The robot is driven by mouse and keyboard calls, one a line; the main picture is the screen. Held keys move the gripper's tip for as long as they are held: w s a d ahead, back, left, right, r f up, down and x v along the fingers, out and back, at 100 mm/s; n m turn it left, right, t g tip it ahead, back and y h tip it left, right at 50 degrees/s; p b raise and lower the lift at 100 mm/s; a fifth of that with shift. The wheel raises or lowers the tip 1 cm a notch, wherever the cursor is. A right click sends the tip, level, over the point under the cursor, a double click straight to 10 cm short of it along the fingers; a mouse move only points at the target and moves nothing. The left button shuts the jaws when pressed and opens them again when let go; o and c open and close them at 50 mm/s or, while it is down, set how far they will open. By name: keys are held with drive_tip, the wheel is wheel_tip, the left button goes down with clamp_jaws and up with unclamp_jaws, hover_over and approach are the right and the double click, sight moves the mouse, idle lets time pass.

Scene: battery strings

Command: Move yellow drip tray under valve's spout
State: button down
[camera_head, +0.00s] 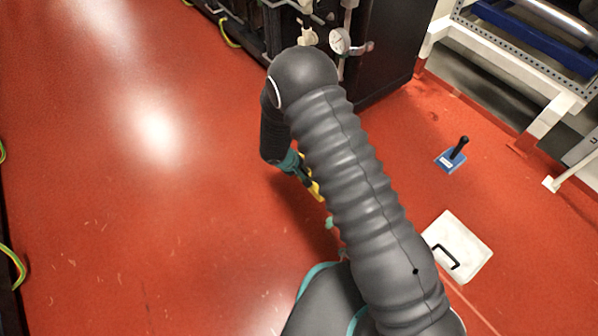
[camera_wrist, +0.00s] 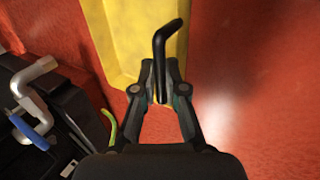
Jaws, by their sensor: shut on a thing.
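The yellow drip tray (camera_wrist: 125,38) fills the top of the wrist view, with a bent black handle (camera_wrist: 166,45). My gripper (camera_wrist: 160,92) is shut on this handle. In the head view, only a small yellow part of the tray (camera_head: 315,189) shows beside my gripper (camera_head: 303,177); my arm hides the rest. I cannot tell whether the tray touches the floor. At the left of the wrist view, a grey pipe elbow (camera_wrist: 36,75) and a blue lever (camera_wrist: 30,134) sit at a black unit, apart from the tray. Which opening is the spout is unclear.
A dark cabinet (camera_head: 385,55) with a gauge (camera_head: 340,41) and pipes stands beyond my arm. A white case (camera_head: 458,243) and a blue block with a black post (camera_head: 451,159) are on the floor at right, near a white rack (camera_head: 545,117).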

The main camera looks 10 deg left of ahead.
drive_tip(key=shift+w+d, duration=2)
drive_tip(key=shift+w, duration=0.3)
drive_tip(key=shift+w+d, duration=1.95)
drive_tip(key=shift+w, duration=0.3)
drive_tip(key=c, duration=1.2)
unclamp_jaws()
drive_tip(key=shift+o, duration=0.2)
drive_tip(key=shift+r, duration=0.1)
drive_tip(key=v, duration=1.1)
drive_tip(key=shift+s+r, duration=0.2)
drive_tip(key=shift+r, duration=0.15)
